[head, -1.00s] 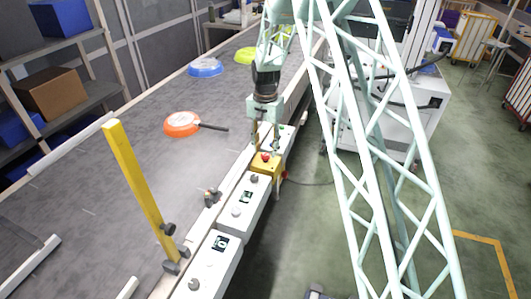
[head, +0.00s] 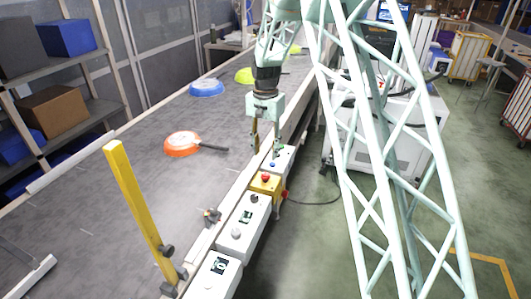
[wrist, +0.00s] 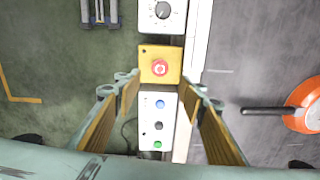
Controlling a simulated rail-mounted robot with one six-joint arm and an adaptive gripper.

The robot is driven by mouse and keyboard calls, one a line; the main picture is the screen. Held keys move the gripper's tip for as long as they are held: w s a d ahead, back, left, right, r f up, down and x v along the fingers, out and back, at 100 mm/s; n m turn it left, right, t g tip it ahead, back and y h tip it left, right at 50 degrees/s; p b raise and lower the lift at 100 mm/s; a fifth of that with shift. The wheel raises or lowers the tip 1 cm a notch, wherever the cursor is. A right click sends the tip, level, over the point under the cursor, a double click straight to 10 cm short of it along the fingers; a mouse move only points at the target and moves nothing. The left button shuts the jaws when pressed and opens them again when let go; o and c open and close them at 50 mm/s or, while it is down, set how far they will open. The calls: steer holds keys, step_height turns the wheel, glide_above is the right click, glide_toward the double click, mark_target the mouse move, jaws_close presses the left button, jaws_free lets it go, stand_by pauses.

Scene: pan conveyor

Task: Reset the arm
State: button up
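My gripper (head: 266,150) hangs fingers down above the row of control boxes along the conveyor's edge. It is open and empty, its two wooden-looking fingers wide apart in the wrist view (wrist: 165,90). Below it is a white box (wrist: 157,115) with blue, black and green buttons; in the head view this box (head: 283,158) is partly behind a finger. Just beyond it in the wrist view is a yellow box (wrist: 146,70) with a red stop button (wrist: 159,67), also seen in the head view (head: 265,177).
The grey conveyor (head: 140,195) carries an orange pan (head: 183,144), a blue pan (head: 207,88) and a green pan (head: 245,76). A yellow post (head: 138,205) stands at the conveyor's near edge. Shelves with boxes are at left; open floor (head: 310,250) lies at right.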

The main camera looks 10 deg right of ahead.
steer(key=s+r+n+t, duration=0.2)
steer(key=s+r+n, duration=0.2)
steer(key=s+r, duration=2.2)
steer(key=s+r+n+t, duration=0.1)
steer(key=s+r, duration=0.1)
steer(key=s, duration=1.4)
steer(key=s+r+n+t, duration=0.1)
steer(key=s+r+n, duration=0.1)
steer(key=s, duration=1.4)
steer(key=shift+d+r+n, duration=0.15)
steer(key=shift+r+n, duration=0.05)
steer(key=shift+n, duration=0.1)
steer(key=shift+c, duration=0.7)
stand_by(0.6)
